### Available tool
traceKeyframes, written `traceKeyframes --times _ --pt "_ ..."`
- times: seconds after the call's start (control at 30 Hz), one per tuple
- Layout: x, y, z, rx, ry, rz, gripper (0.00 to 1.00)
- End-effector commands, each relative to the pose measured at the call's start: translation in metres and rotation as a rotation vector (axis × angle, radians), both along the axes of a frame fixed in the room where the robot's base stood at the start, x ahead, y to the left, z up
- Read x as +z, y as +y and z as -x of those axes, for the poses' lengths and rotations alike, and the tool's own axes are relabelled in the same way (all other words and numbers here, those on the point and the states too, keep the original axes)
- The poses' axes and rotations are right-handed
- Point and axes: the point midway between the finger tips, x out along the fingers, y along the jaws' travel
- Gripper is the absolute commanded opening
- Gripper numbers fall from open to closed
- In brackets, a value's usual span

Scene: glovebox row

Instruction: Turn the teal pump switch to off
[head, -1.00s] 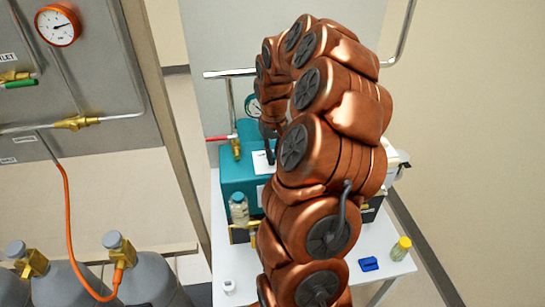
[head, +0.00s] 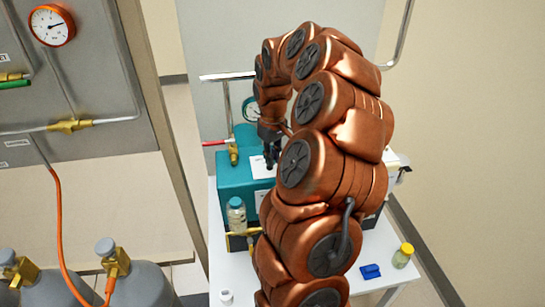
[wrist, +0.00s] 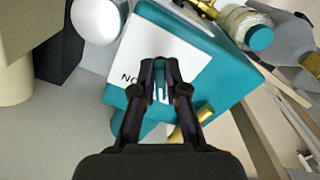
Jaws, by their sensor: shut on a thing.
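The teal pump (head: 235,170) stands on the white table, and its casing fills the middle of the wrist view (wrist: 225,82). A white plate (wrist: 185,50) lies on its face, with dark letters that read "NO" in the wrist view. My gripper (wrist: 161,88) is over this plate, its two dark fingers close together and shut on the pump switch. The fingers hide most of the switch, so I cannot tell its exact angle. In the head view my gripper (head: 270,158) reaches down to the pump's plate, partly behind my arm.
A capped bottle (head: 236,215) stands at the pump's front left. A round gauge (head: 250,108) and a red-handled valve (head: 217,142) are behind. A yellow-capped vial (head: 403,255) and a blue item (head: 370,271) lie on the table (head: 395,275). Gas cylinders (head: 130,280) stand left.

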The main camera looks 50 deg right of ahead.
Motion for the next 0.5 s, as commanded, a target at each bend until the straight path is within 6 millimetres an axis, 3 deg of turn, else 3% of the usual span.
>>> traceKeyframes --times 0.07,0.1,0.33,0.5 --pt "0.0004 0.0005 -0.0005 0.001 -0.001 0.000 0.00" --pt "0.0003 0.0006 -0.0005 0.001 -0.001 0.000 0.14" --pt "0.0002 0.0003 -0.0003 0.000 -0.001 0.000 0.37" --pt "0.0001 0.0001 -0.0002 -0.001 0.000 0.000 0.38"
